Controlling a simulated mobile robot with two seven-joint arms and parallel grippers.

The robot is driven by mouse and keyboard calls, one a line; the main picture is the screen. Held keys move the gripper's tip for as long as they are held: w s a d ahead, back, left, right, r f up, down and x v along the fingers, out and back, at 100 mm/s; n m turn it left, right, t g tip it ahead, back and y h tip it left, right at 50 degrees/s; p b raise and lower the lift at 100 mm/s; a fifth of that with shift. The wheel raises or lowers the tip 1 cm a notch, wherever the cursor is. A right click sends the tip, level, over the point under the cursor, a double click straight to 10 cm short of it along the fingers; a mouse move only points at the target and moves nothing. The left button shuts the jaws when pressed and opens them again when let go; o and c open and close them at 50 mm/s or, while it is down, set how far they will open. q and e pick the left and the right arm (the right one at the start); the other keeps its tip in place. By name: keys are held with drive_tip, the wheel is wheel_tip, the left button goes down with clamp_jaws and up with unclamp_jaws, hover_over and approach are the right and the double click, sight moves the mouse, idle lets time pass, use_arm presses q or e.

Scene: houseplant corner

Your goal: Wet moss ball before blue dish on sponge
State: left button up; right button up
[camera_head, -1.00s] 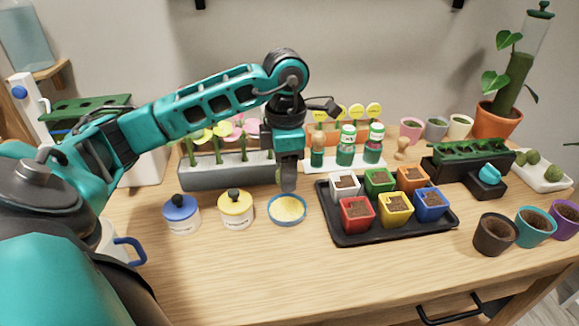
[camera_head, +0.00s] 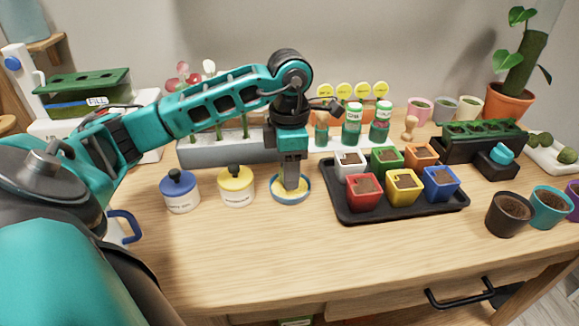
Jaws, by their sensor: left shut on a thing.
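A shallow blue dish (camera_head: 274,198) holds a yellow sponge (camera_head: 286,196) on the table. My left gripper (camera_head: 291,190) points straight down over the dish, its tips at the sponge. It is shut on a moss ball, which is mostly hidden by the fingers now; whether it touches the sponge I cannot tell for sure. Other moss balls (camera_head: 567,155) lie on a white tray (camera_head: 545,158) at the far right. My right gripper is not in view.
A yellow-lidded jar (camera_head: 236,188) and a blue-lidded jar (camera_head: 180,194) stand left of the dish. A black tray (camera_head: 350,212) of small coloured pots is close on its right. Behind is a grey planter (camera_head: 215,152).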

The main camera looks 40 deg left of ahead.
use_arm(q)
drive_tip(key=shift+f, duration=0.1)
idle(0.5)
drive_tip(key=shift+f+b, duration=0.5)
drive_tip(key=shift+f, duration=0.05)
idle(1.1)
drive_tip(key=shift+r+p, duration=2.75)
drive_tip(key=shift+r, duration=0.85)
drive_tip(key=shift+s+f, duration=0.1)
